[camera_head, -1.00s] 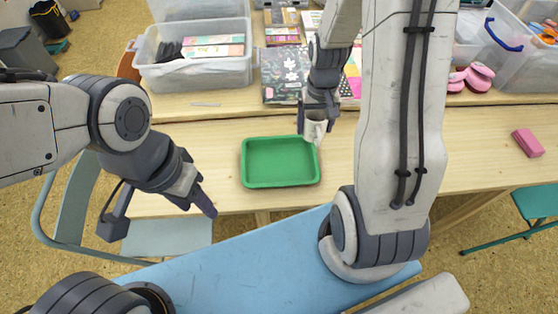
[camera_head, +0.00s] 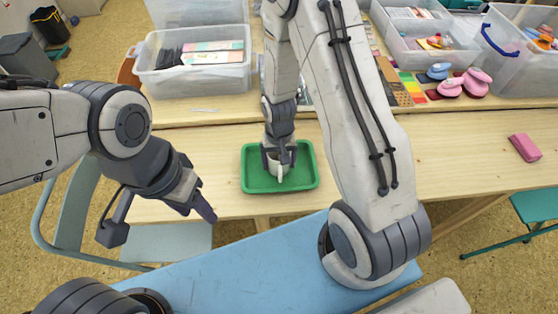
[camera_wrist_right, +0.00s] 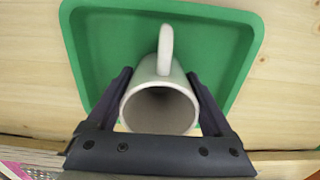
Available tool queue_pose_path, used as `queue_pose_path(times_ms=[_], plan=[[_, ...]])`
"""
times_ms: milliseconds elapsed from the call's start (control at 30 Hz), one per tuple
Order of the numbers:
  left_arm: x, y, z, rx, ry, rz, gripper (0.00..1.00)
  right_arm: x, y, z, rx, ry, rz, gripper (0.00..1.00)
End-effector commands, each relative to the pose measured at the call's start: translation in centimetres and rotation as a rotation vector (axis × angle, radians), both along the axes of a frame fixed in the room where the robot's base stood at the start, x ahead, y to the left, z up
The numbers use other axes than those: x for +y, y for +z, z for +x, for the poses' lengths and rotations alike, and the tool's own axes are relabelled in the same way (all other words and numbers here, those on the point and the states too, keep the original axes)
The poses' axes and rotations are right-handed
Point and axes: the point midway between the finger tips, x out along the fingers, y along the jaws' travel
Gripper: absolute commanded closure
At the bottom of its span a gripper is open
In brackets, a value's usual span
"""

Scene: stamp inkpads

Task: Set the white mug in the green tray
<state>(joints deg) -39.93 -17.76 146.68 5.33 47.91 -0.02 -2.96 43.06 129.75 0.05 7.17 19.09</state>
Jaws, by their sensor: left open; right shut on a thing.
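The white mug (camera_head: 280,168) is over the middle of the green tray (camera_head: 300,182) in the head view, partly hidden by my right gripper (camera_head: 279,156). The right wrist view shows the white mug (camera_wrist_right: 160,104) between the two dark fingers of my right gripper (camera_wrist_right: 160,95), its handle pointing away and its open mouth facing the camera. The green tray (camera_wrist_right: 95,45) lies behind it. I cannot tell whether the mug touches the tray floor. My left gripper (camera_head: 160,220) is open and empty, in front of the table's left edge.
A clear bin (camera_head: 195,75) stands on the back shelf at left. Pink and blue stamps (camera_head: 465,82) and more clear bins (camera_head: 520,50) stand at back right. A pink block (camera_head: 525,147) lies on the table at right.

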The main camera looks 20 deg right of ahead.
Motion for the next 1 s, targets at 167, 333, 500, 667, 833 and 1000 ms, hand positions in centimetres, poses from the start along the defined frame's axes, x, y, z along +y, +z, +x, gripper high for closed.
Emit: queue_pose_path(times_ms=[167,333,500,667,833,1000], plan=[[0.0,-0.1,0.0,0.000,0.000,0.000,0.50,0.0,0.0,0.0,-0.001,0.000,0.000,0.90],[0.0,-0.2,0.0,0.000,0.000,0.000,0.50,0.0,-0.3,0.0,0.000,0.000,0.000,0.00],[0.0,-0.2,0.0,0.000,0.000,0.000,0.50,0.0,-0.2,0.0,0.000,0.000,0.000,0.00],[0.0,0.1,0.0,0.000,0.000,0.000,0.50,0.0,0.5,0.1,-0.002,0.000,0.000,0.00],[0.0,0.1,0.0,0.000,0.000,0.000,0.50,0.0,3.4,0.1,-0.006,0.000,0.000,0.00],[0.0,0.3,0.0,0.000,0.000,0.000,0.50,0.0,7.2,0.2,-0.008,0.000,0.001,0.00]])
